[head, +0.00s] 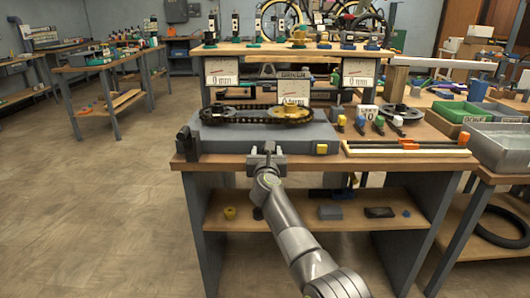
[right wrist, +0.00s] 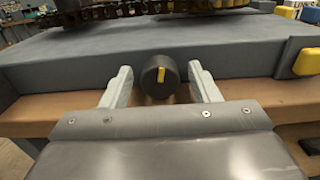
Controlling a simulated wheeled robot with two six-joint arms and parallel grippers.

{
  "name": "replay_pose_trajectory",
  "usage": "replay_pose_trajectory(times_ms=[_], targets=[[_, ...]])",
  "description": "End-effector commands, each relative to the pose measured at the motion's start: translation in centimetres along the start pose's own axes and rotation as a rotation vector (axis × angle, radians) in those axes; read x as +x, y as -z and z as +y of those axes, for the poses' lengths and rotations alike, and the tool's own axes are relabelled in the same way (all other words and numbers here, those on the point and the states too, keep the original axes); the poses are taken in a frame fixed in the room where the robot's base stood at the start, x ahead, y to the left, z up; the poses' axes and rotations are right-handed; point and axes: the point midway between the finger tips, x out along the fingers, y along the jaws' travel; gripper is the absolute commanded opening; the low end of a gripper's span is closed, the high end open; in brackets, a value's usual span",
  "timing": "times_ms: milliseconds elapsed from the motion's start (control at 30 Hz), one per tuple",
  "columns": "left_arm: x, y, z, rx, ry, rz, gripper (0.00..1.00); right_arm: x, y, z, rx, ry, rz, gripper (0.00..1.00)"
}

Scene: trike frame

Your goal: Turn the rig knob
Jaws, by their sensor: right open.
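The rig knob (right wrist: 151,82) is a round black knob with a yellow pointer mark, on the front face of the grey rig base (right wrist: 80,50). The yellow mark stands close to upright, near the knob's centre. My right gripper (right wrist: 160,72) is open, with one pale finger on each side of the knob and a visible gap on both sides. In the head view my right gripper (head: 267,152) is at the front of the rig base (head: 220,137) and hides the knob. My left gripper is not in view.
A chain on sprockets (head: 252,113) lies on top of the rig. A yellow button (right wrist: 306,62) sits on the rig's front to the right. The wooden bench edge (right wrist: 30,108) runs just below. Coloured-handled tools and an orange-ended rail (head: 405,147) lie to the right.

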Motion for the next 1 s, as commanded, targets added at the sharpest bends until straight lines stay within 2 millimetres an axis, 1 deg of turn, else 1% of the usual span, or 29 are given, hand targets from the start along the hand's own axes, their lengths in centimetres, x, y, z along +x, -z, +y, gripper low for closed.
replay_pose_trajectory(times_ms=[200,267,500,567,733,800,1000], targets=[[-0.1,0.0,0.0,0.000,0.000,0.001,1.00,0.0,0.0,0.0,0.000,0.000,0.000,0.56],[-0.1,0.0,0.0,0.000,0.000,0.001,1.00,0.0,0.0,0.0,0.000,0.000,0.000,0.49],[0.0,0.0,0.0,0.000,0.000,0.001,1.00,0.0,0.0,0.0,0.000,0.000,0.000,0.18],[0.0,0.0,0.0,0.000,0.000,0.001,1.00,0.0,0.0,0.0,0.000,0.000,0.000,0.11],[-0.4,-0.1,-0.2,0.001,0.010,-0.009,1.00,0.0,-0.3,0.0,-0.049,0.000,0.001,0.11],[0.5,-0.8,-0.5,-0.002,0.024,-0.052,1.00,0.0,-0.4,0.0,-0.113,0.001,0.002,0.11],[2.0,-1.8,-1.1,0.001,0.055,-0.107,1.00,0.0,-0.3,0.0,-0.308,0.000,0.001,0.11]])
